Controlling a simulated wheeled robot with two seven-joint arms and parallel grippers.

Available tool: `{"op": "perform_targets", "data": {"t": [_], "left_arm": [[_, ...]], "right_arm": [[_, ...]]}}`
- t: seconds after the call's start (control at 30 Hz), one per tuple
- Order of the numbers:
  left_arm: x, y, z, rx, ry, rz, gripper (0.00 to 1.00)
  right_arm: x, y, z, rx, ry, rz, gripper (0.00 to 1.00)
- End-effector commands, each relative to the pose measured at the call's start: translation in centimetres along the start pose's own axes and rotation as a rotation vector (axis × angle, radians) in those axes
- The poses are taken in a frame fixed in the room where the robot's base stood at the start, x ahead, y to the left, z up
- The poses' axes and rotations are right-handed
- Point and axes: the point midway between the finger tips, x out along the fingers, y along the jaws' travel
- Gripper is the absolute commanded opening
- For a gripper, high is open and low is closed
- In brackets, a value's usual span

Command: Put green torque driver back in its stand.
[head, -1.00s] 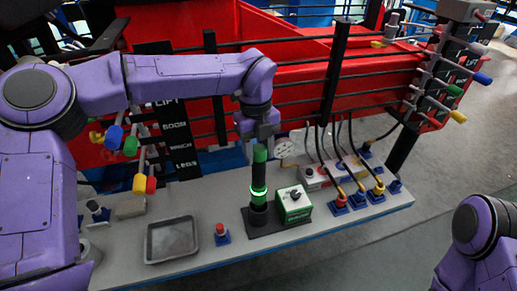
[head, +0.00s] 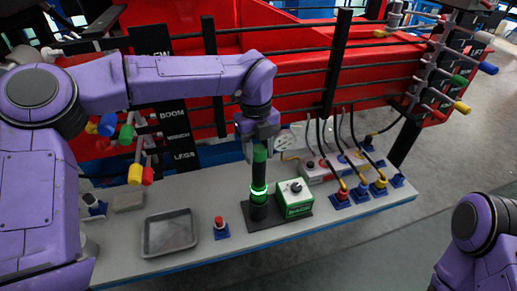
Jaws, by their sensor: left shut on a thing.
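The green torque driver (head: 259,172) stands upright, black and green with a glowing green ring near its lower part. My left gripper (head: 259,146) is above it, pointing down and shut on its top end. The stand (head: 266,232) is a black base plate with a dark round holder under the driver and a green-and-white box (head: 295,198) with a black knob beside it. The driver's lower end is in line with the holder and appears to be in it; how deep it sits cannot be told. My right gripper is out of view; only part of that arm shows at lower right.
A grey tray (head: 170,234) and a red button on a blue base (head: 221,228) are left of the stand. Cabled connectors (head: 361,190) are to its right. Coloured levers (head: 135,173) stand at left, black rails and a red crane body behind. The bench front is clear.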

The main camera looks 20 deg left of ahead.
Motion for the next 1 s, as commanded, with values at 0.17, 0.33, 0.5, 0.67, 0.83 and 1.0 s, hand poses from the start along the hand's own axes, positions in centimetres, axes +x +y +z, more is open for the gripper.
{"op": "perform_targets", "data": {"t": [0.17, 0.33, 0.5, 0.67, 0.83, 1.0], "left_arm": [[0.6, -0.1, 0.1, 0.000, -0.001, -0.003, 0.00], [1.2, -0.1, 0.1, 0.000, 0.000, -0.003, 0.00], [1.8, -0.1, 0.2, 0.001, 0.000, -0.003, 0.00], [2.4, 0.0, 0.3, 0.000, 0.000, -0.003, 0.00], [2.4, 0.0, 0.3, 0.000, 0.000, -0.002, 0.74], [2.4, 0.0, 0.3, 0.000, 0.000, -0.001, 0.74]], "right_arm": [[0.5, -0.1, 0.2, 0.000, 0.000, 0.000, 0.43], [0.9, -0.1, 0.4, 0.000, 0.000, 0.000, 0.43], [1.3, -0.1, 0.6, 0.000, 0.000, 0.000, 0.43], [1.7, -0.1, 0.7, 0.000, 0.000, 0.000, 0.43], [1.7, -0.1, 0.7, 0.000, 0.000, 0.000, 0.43], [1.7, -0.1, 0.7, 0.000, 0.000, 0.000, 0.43]]}}
